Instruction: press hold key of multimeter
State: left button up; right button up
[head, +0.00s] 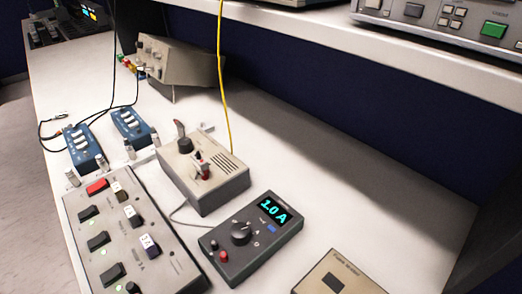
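The multimeter (246,256) is a dark grey box lying on the white bench, right of the front centre. Its display (273,207) is lit and reads 1.0 A in cyan. A round black dial (241,233) sits in its middle. A small blue key (271,229) is on its face below the display; its label is too small to read, so I cannot tell if it is the hold key. Red and dark sockets are at its lower left. Neither of my grippers is in the head view.
A beige switch box (226,190) stands just behind the multimeter. A grey key panel (164,263) is at its left, a beige box (340,278) at its right front. A yellow cable (222,60) hangs behind. A shelf (330,34) overhangs the back.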

jog(key=shift+a, duration=0.1)
grip_shut()
dwell(0.9)
